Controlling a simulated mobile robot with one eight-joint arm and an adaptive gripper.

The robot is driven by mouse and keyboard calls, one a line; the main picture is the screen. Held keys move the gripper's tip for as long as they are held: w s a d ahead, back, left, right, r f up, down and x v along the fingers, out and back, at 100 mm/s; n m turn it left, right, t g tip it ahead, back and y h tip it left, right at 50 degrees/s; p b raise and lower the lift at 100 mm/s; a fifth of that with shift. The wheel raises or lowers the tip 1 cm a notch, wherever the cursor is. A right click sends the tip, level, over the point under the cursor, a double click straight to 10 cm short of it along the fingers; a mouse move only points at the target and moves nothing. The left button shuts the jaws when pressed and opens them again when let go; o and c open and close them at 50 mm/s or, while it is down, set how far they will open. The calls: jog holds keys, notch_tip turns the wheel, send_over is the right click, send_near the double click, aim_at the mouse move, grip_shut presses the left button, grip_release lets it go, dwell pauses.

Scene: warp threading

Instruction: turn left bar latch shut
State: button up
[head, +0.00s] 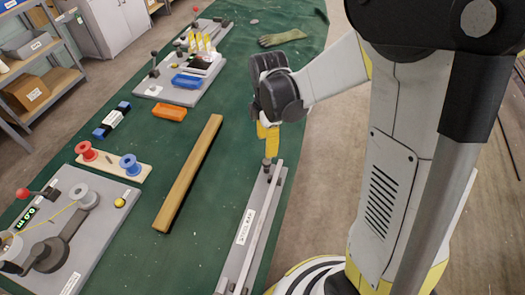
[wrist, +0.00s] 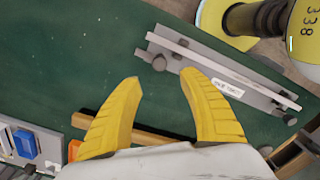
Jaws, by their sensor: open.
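The grey warp bar (head: 246,232) lies along the right edge of the green table, with a white label on it. It also shows in the wrist view (wrist: 225,68). A dark round latch knob (head: 267,163) is at its far end; the wrist view shows this knob (wrist: 159,63) at the bar's left end. Another knob (wrist: 290,119) is at the other end. My gripper (head: 268,143) is above the far end. In the wrist view my gripper (wrist: 161,77) is open, its yellow fingers apart and empty, with the left knob in line with the gap. Contact is not visible.
A wooden bar (head: 188,175) lies left of the warp bar. A spool board (head: 113,165), a grey device (head: 85,235), an orange bin (head: 170,112) and a blue bin (head: 187,81) are further left and back. A glove (head: 283,38) lies at the far end.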

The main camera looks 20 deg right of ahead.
aim_at(267, 162)
notch_tip(267, 162, down, 9)
jog(key=b, duration=0.3)
jog(key=shift+f, duration=0.15)
grip_shut()
